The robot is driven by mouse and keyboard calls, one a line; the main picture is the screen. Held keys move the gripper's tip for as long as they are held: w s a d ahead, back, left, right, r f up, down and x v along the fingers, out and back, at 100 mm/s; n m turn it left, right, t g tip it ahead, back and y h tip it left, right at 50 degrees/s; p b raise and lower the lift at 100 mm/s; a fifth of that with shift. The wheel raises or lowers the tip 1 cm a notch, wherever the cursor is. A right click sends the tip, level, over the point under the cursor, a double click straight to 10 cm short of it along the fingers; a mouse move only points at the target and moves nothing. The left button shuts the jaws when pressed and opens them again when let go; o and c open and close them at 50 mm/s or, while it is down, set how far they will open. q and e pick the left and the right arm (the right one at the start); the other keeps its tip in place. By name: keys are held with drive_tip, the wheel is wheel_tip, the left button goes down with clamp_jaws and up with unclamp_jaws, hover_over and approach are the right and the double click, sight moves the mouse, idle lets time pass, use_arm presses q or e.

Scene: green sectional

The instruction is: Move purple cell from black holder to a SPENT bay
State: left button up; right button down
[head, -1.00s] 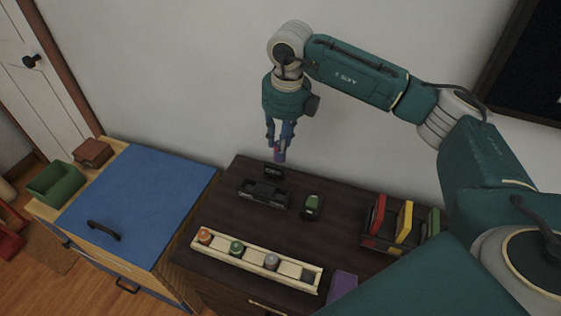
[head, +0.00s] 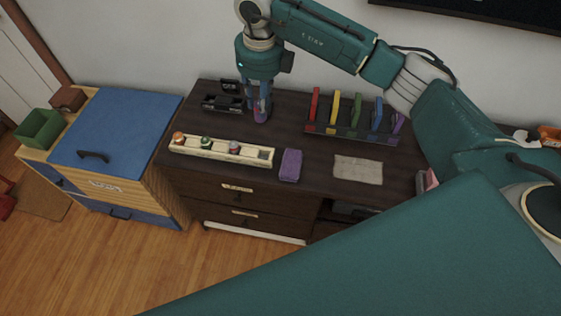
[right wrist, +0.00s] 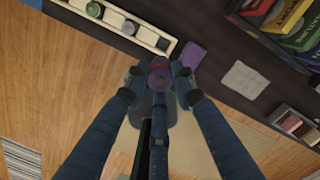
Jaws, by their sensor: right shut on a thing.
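My right gripper (head: 262,112) is shut on the purple cell (right wrist: 160,77), which shows between its fingertips in the right wrist view. In the head view the fingers mostly cover the cell. The gripper points down, right of the black holder (head: 222,103) and behind the right end of a cream tray (head: 220,153). The tray holds an orange-topped cell (head: 178,139), a green-topped cell (head: 206,142) and a grey-topped cell (head: 234,147). Its right-end bay (head: 265,156) looks dark and empty. I cannot read any SPENT label. My left gripper is out of view.
A purple block (head: 290,165) lies right of the tray, with a beige cloth (head: 357,170) beyond. A rack (head: 350,133) of several upright coloured pieces stands behind. A small black sign (head: 230,86) is behind the holder. A blue-topped cabinet (head: 120,125) stands left.

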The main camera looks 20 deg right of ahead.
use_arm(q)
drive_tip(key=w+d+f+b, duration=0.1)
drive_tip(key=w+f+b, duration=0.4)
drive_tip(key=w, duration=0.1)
use_arm(e)
drive_tip(key=f+b, duration=0.2)
drive_tip(key=f, duration=0.4)
drive_tip(key=f+b, duration=0.2)
drive_tip(key=f, duration=0.5)
drive_tip(key=f+b, duration=0.2)
drive_tip(key=f, duration=0.5)
drive_tip(key=shift+w+f, duration=0.15)
drive_tip(key=shift+w, duration=0.15)
drive_tip(key=shift+f, duration=0.1)
drive_tip(key=shift+w, duration=0.1)
drive_tip(key=shift+f+b, duration=0.1)
drive_tip(key=shift+b, duration=0.2)
drive_tip(key=c, duration=1.7)
unclamp_jaws()
drive_tip(key=shift+o, duration=1.3)
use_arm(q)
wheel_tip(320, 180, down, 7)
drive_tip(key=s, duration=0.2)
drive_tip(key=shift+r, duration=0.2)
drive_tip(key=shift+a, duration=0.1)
